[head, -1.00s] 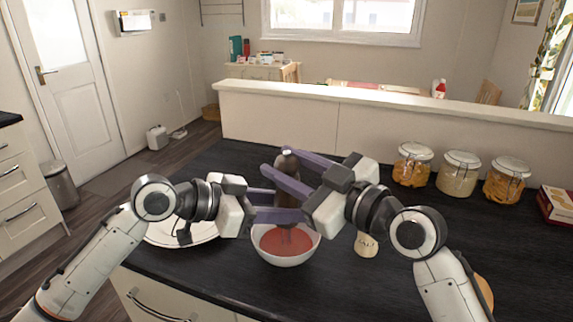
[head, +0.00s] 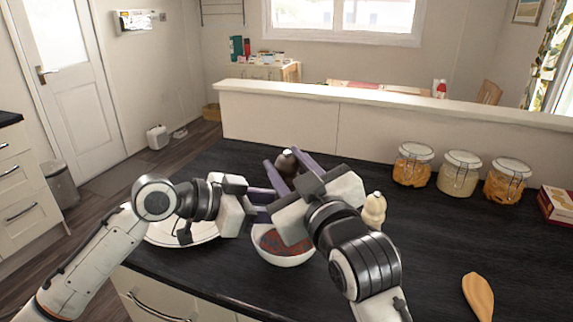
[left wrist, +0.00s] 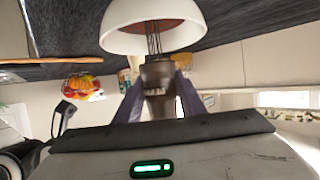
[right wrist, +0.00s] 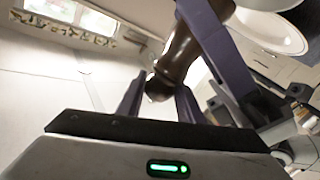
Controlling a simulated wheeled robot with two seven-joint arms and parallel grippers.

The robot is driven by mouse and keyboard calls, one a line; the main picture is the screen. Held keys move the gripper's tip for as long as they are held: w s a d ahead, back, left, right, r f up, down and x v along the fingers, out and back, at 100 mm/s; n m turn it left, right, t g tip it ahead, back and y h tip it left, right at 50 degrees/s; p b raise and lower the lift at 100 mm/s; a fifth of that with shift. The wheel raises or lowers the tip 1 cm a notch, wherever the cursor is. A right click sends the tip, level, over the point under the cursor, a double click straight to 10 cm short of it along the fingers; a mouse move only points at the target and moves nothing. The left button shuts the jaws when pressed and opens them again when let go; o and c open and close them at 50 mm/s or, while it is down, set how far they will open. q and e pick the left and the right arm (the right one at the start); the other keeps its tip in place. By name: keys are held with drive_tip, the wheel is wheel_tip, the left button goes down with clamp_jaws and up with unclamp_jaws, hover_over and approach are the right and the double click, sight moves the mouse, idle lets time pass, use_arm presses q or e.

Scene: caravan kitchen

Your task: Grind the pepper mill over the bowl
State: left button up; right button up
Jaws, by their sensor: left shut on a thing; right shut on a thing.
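The dark brown pepper mill (head: 286,165) stands roughly upright over the white bowl (head: 283,259), its top showing between the gripper fingers. The bowl holds red soup with dark flecks on its surface. My left gripper (left wrist: 158,100) is shut on the mill's lower body; the mill (left wrist: 157,78) and the bowl (left wrist: 118,38) show in the left wrist view. My right gripper (head: 290,170) is shut on the mill's upper part, its wrist turned toward the front. The right wrist view shows the mill's rounded top (right wrist: 160,86) between the fingers. The fingers hide much of the mill in the head view.
A white plate (head: 165,236) lies under my left forearm. A cream-coloured shaker (head: 374,210) stands just right of my right gripper. A wooden spoon (head: 479,297) lies at the right. Glass jars (head: 460,173) and a red box (head: 556,205) stand at the back right. A low partition runs behind.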

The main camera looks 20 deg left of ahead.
drive_tip(key=shift+d, duration=0.1)
drive_tip(key=o, duration=1)
drive_tip(key=v, duration=1.2)
